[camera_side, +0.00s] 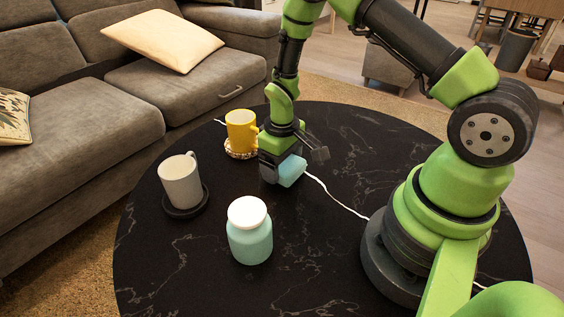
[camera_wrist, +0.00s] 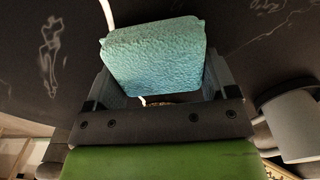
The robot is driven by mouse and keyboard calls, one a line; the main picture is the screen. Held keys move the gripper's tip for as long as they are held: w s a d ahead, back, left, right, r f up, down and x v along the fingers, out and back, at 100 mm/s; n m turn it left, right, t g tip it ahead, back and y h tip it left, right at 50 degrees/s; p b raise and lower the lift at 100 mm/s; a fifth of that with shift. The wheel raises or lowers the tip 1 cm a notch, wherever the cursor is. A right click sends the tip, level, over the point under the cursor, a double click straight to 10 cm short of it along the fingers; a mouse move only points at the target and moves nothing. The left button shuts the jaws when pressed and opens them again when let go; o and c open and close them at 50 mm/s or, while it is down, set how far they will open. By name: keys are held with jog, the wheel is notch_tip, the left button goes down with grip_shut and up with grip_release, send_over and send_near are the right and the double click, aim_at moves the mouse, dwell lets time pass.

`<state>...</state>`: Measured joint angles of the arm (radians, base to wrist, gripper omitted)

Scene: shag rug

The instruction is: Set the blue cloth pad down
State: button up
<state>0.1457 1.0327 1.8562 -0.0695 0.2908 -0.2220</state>
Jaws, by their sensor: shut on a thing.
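The blue cloth pad (camera_side: 291,170) is light blue and is held between the fingers of my gripper (camera_side: 283,172), low over the black round table. In the wrist view the pad (camera_wrist: 154,56) shows a rough textured face, with a gripper finger on each side of it. My gripper (camera_wrist: 158,88) is shut on the pad. I cannot tell whether the pad's lower edge touches the table.
The black marble table (camera_side: 300,270) has a yellow mug (camera_side: 240,130) on a patterned coaster just left of my gripper. A white mug (camera_side: 180,182) stands on a dark coaster (camera_side: 186,207) farther left. A teal jar (camera_side: 250,240) with a white lid stands in front. A white cable (camera_side: 335,196) crosses the table.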

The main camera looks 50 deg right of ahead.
jog(key=shift+f, duration=0.15)
jog(key=o, duration=0.8)
notch_tip(320, 180, up, 12)
jog(key=r, duration=0.1)
notch_tip(320, 180, up, 7)
jog(key=m+t, duration=0.1)
jog(key=t, duration=0.1)
send_over(284, 168)
jog(key=s+a+r+m+t+y, duration=0.1)
jog(key=s+a+r+t, duration=0.1)
jog(key=s+r, duration=0.3)
jog(key=s+a+r+m+t+y, duration=0.1)
jog(key=s+a+r+m+t, duration=0.1)
jog(key=s+r, duration=0.4)
jog(key=shift+s+a+t, duration=0.6)
jog(key=shift+s+a, duration=0.2)
jog(key=shift+s, duration=0.95)
